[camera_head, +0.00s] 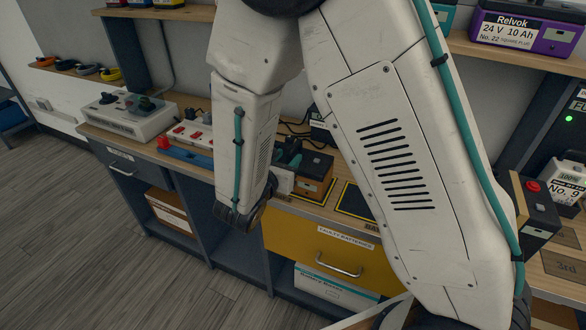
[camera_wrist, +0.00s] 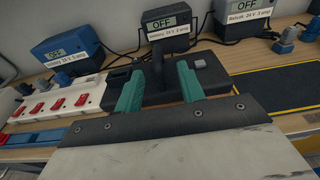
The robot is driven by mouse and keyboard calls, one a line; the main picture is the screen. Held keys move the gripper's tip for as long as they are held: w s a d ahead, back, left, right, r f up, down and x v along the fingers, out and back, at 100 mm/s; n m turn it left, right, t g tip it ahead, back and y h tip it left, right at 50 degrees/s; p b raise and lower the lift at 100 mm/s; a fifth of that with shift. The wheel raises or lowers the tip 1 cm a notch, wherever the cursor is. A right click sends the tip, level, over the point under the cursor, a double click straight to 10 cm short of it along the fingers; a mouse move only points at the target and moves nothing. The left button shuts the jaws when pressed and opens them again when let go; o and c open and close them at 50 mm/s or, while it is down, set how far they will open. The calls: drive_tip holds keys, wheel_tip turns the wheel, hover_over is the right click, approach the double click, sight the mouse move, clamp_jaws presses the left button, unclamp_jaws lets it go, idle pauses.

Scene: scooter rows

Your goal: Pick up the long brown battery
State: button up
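A battery with brown sides and a dark top (camera_head: 314,187) stands on the wooden bench, partly hidden by my arm in the head view. In the wrist view its dark top (camera_wrist: 205,88) lies below my gripper, with an upright black handle (camera_wrist: 157,68). My gripper (camera_wrist: 160,85) has two teal fingers, one on each side of the handle. Gaps show between fingers and handle, so it is open. The battery's full length is hidden, so I cannot tell whether it is the long one.
A white power strip with red switches (camera_wrist: 60,103) sits left of the battery. A yellow-edged black pad (camera_wrist: 275,82) lies to its right. Chargers reading OFF (camera_wrist: 168,28) stand behind. A yellow drawer (camera_head: 330,253) is below; a dark battery with a red button (camera_head: 541,208) stands right.

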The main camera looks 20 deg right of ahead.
sight(295, 144)
drive_tip(key=x, duration=0.6)
drive_tip(key=shift+w+d+r, duration=0.1)
drive_tip(key=shift+w+r, duration=0.2)
drive_tip(key=shift+w, duration=0.1)
clamp_jaws()
idle(1.0)
